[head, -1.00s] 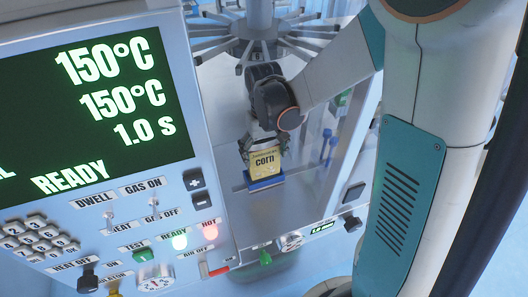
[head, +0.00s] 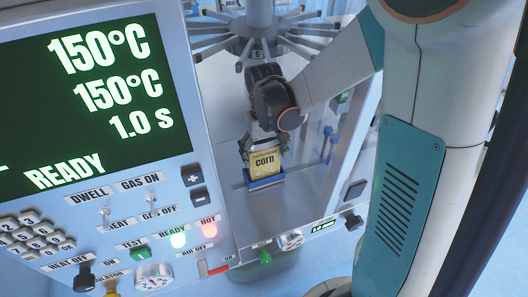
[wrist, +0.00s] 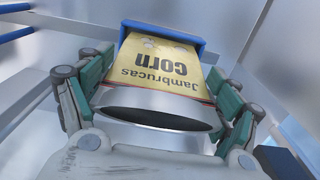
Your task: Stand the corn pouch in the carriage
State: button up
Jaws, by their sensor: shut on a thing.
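The yellow corn pouch (head: 264,160) stands upright with its lower end at the blue carriage (head: 266,183). In the wrist view the pouch (wrist: 160,68) shows its open silver mouth towards the camera, and its far end meets the blue carriage (wrist: 165,34). My gripper (head: 266,143) is above the carriage, with its fingers on both sides of the pouch's upper part. It is shut on the pouch. Whether the pouch's bottom rests on the carriage floor is hidden by the carriage's front wall.
A control panel (head: 95,205) with a lit display fills the left. A rotary rack of metal spokes (head: 262,40) is behind my gripper. Blue-handled tools (head: 328,140) are to the right. The metal deck (head: 300,195) beside the carriage is clear.

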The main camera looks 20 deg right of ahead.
jog(key=shift+f+b, duration=0.85)
jog(key=shift+f, duration=0.25)
jog(key=o, duration=1)
jog(key=shift+r, duration=0.1)
notch_tip(320, 180, up, 12)
jog(key=shift+f, duration=0.1)
jog(key=s+r+t+b, duration=0.1)
jog(key=s+t, duration=0.6)
jog(key=s, duration=0.7)
jog(key=shift+v, duration=0.9)
